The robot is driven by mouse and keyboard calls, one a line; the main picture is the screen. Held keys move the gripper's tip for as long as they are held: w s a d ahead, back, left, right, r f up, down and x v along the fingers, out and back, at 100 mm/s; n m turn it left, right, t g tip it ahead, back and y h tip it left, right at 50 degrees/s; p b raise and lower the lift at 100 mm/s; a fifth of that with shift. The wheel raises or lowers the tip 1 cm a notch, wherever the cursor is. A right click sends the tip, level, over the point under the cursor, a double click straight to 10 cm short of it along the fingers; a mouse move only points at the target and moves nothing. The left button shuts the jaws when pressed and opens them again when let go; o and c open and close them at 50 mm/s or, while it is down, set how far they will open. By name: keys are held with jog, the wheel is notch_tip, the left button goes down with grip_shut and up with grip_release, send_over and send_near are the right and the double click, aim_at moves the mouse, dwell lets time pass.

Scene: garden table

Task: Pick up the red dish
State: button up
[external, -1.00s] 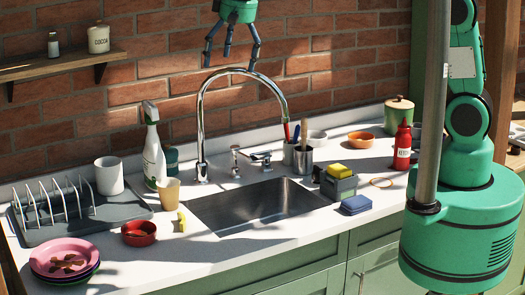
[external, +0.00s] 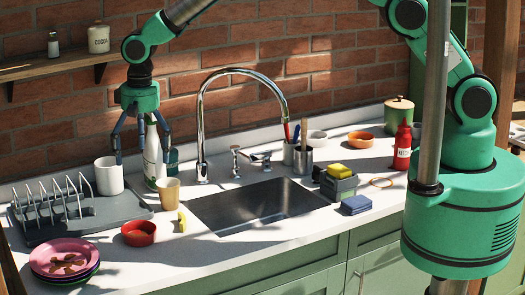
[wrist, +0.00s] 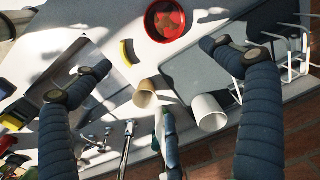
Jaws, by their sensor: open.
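The red dish (external: 138,233) is a small round bowl on the white counter, in front of the drying tray and left of the sink. In the wrist view the red dish (wrist: 168,18) is at the top centre, cut slightly by the frame edge. Something reddish-brown or a light pattern shows inside it. My gripper (external: 141,155) is open and empty, fingers pointing down, above and behind the dish, near the spray bottle and white mug. In the wrist view its spread fingers (wrist: 153,60) sit either side, below the dish in the picture.
Stacked plates (external: 64,257) sit front left. The tall tap (external: 201,110) rises behind the sink.

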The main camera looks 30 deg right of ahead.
jog(key=s+a+f, duration=0.3)
jog(key=a+f, duration=0.1)
jog(key=shift+s+a+f+p, duration=0.15)
jog(key=shift+s+p, duration=0.05)
jog(key=shift+p, duration=0.1)
send_near(138, 224)
jog(key=shift+s+a+f+p, duration=0.1)
jog(key=shift+s+a+f, duration=0.15)
jog(key=shift+s+f, duration=0.3)
jog(key=shift+s+a+f+p, duration=0.15)
jog(key=shift+s+a+f, duration=0.15)
jog(key=shift+s, duration=0.45)
jog(key=shift+s+a+f+p, duration=0.1)
jog(key=shift+s+a+f, duration=0.15)
jog(key=shift+s+f, duration=0.3)
jog(key=shift+s, duration=0.1)
jog(key=shift+f+p, duration=0.5)
jog(key=shift+f, duration=1.95)
jog(key=c, duration=1.3)
